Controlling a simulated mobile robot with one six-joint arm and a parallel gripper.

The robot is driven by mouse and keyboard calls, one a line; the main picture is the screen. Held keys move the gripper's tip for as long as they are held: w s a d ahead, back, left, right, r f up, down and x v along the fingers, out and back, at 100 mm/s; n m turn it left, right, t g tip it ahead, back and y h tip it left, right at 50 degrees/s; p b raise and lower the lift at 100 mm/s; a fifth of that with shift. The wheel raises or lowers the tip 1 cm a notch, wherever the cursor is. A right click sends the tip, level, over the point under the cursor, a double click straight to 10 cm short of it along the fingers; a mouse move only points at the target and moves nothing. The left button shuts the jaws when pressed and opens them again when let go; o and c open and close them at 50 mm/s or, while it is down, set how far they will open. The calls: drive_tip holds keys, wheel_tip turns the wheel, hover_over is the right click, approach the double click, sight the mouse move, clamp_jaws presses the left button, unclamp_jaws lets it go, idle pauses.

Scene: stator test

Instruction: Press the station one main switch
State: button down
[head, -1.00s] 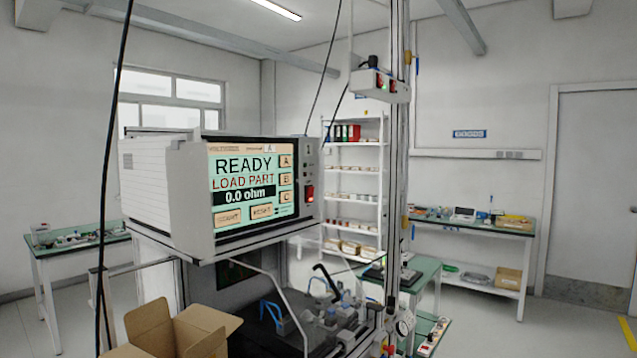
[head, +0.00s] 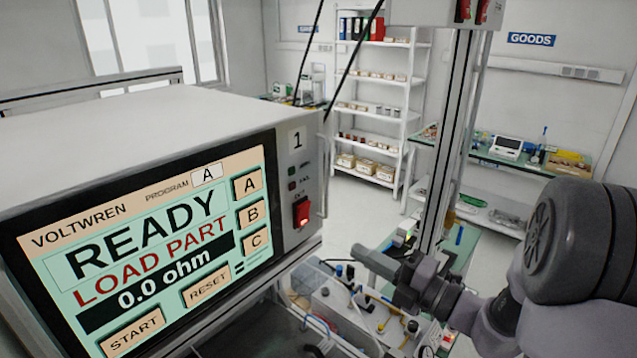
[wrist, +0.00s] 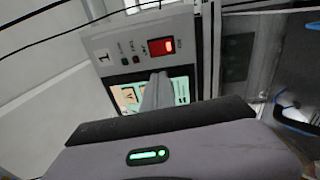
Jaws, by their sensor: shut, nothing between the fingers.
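The station one tester (head: 140,215) stands at the left in the head view, marked "1", its screen reading READY, LOAD PART, 0.0 ohm. Its main switch (head: 301,211) is a red rocker low on the grey panel right of the screen. The switch also shows in the wrist view (wrist: 161,46), with a small lit patch at its right. My gripper (head: 358,250) is right of and below the switch in the head view, apart from it. In the wrist view my gripper's shut fingers (wrist: 156,84) point toward the panel, overlapping the screen just below the switch. They hold nothing.
Small dark and red indicators (head: 292,178) sit above the switch. A fixture bench (head: 345,305) with hoses and clamps lies below. A metal upright (head: 447,150) carries a box with red switches (head: 470,10). Dark cables hang behind the tester.

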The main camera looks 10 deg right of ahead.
drive_tip(key=d+m, duration=0.1)
drive_tip(key=d, duration=0.1)
approach(304, 211)
drive_tip(key=x, duration=0.7)
drive_tip(key=shift+s, duration=0.1)
